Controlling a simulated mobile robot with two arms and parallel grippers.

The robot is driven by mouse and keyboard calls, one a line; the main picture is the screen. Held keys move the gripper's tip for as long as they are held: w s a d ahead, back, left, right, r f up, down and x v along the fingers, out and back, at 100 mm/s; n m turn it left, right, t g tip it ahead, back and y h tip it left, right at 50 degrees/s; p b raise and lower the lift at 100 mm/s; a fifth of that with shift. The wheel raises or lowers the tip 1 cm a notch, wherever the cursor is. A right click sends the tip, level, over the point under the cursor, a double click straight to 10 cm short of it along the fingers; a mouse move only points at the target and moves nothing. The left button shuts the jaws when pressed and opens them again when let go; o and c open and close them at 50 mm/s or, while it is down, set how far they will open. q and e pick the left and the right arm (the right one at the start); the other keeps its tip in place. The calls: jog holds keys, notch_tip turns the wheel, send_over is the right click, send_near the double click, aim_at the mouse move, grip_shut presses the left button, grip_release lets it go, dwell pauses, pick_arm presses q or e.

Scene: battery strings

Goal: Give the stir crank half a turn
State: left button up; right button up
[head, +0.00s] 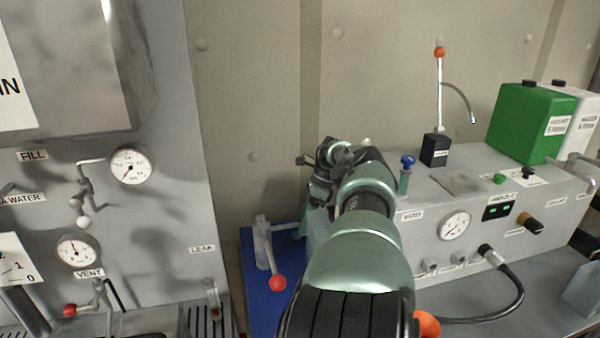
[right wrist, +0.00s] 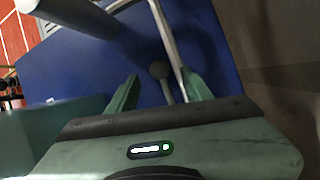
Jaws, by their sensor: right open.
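My right gripper (head: 318,205) reaches over the blue base (head: 262,310) at the back, partly hidden by my own arm. In the right wrist view the same gripper (right wrist: 160,76) is open above the blue surface, one green finger on each side. My left gripper is not in view.
A lever with a red ball (head: 277,282) stands at the base's left. The grey instrument box (head: 455,200) is right of my arm, with a blue-topped valve (head: 406,162) and a black hose (head: 515,285). The gauge panel (head: 180,200) stands at left.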

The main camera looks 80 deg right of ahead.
jog(key=shift+v, duration=2.15)
